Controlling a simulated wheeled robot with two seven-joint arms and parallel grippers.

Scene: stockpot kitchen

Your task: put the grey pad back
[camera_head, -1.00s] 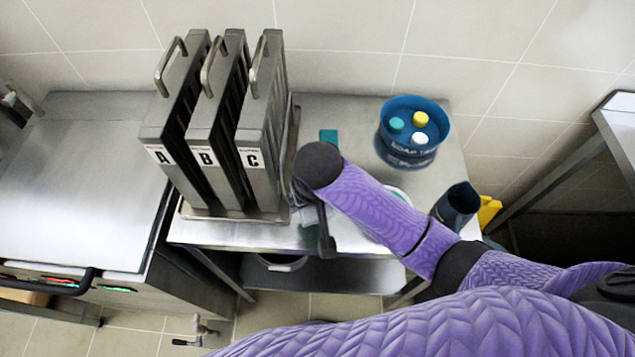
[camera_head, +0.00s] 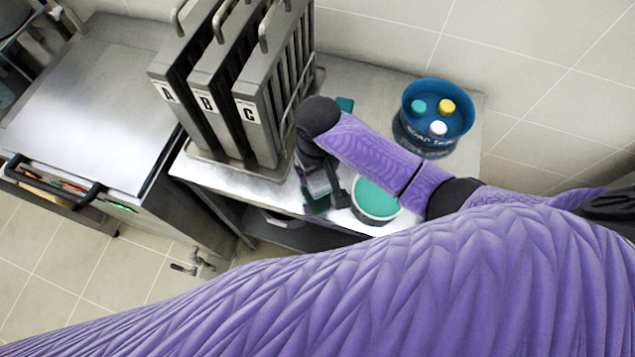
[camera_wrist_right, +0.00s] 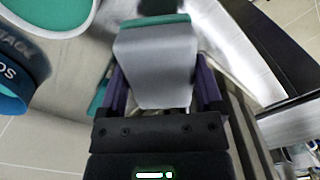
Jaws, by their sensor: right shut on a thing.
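The grey pad (camera_wrist_right: 152,65) is a smooth grey block between the two fingers of my right gripper (camera_wrist_right: 160,88) in the right wrist view. My right gripper (camera_head: 322,182) is shut on it, over the steel table beside the rack in the head view. A teal piece (camera_wrist_right: 163,20) shows just past the pad's far end, and more teal (camera_wrist_right: 98,98) shows beside the left finger. In the head view, teal shows behind my wrist (camera_head: 345,104) and in front (camera_head: 316,205). I cannot tell whether the pad touches the teal. My left gripper is not in view.
A steel rack (camera_head: 264,175) with upright panels marked A, B and C stands close left of the gripper. A round teal-filled tub (camera_head: 375,200) is close right. A blue bucket (camera_head: 437,115) with coloured caps stands farther back. The table's front edge is near.

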